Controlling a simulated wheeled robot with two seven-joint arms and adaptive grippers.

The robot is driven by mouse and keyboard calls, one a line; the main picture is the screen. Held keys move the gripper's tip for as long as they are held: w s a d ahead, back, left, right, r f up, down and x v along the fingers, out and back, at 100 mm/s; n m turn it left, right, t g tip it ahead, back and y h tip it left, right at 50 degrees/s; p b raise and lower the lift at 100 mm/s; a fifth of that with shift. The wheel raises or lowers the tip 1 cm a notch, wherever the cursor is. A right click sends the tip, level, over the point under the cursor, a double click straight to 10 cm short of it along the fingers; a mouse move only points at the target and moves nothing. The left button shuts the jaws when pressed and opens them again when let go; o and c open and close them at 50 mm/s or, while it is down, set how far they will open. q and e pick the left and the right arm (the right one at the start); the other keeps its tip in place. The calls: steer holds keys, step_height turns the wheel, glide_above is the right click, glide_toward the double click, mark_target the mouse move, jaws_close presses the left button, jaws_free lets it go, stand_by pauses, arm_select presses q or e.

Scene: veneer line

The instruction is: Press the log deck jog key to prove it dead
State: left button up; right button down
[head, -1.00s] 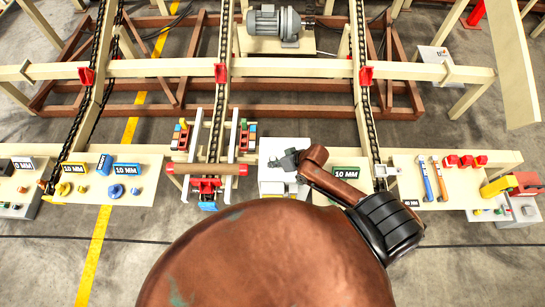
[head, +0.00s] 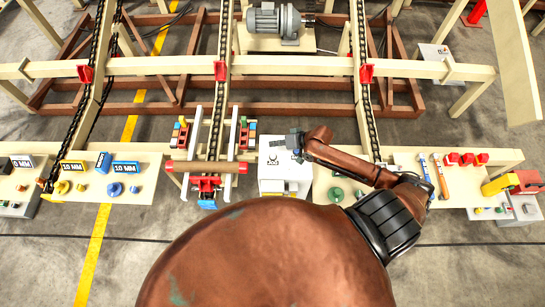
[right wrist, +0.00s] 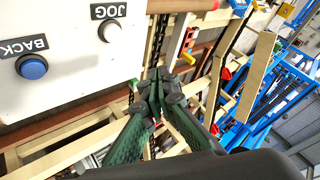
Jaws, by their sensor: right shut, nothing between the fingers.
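A white control box (head: 284,181) stands at the middle of the bench. A blue round key (right wrist: 32,67) sits under a BACK label (right wrist: 20,47). My right gripper (head: 277,142) is over the far edge of the box in the head view. In the right wrist view its closed fingers (right wrist: 157,84) are to the right of the jog key and apart from it, with nothing between them. My left gripper is not in view.
Chain rails (head: 218,110) cross the bench left of the box. A green round part (head: 336,194) lies right of the box under my right arm. Labelled stations (head: 125,169) fill the left bench.

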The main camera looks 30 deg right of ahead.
steer(key=b, duration=0.6)
glide_above(275, 156)
step_height(275, 156, down, 6)
steer(key=shift+a+f, duration=0.1)
steer(key=shift+f, duration=0.05)
steer(key=shift+w+f+b, duration=0.1)
steer(key=shift+f+b, duration=0.25)
steer(key=shift+f, duration=0.45)
steer(key=shift+f, duration=0.4)
steer(key=shift+f, duration=0.45)
stand_by(0.8)
steer(key=shift+r, duration=0.1)
steer(key=shift+r+p, duration=0.75)
steer(key=shift+p, duration=0.2)
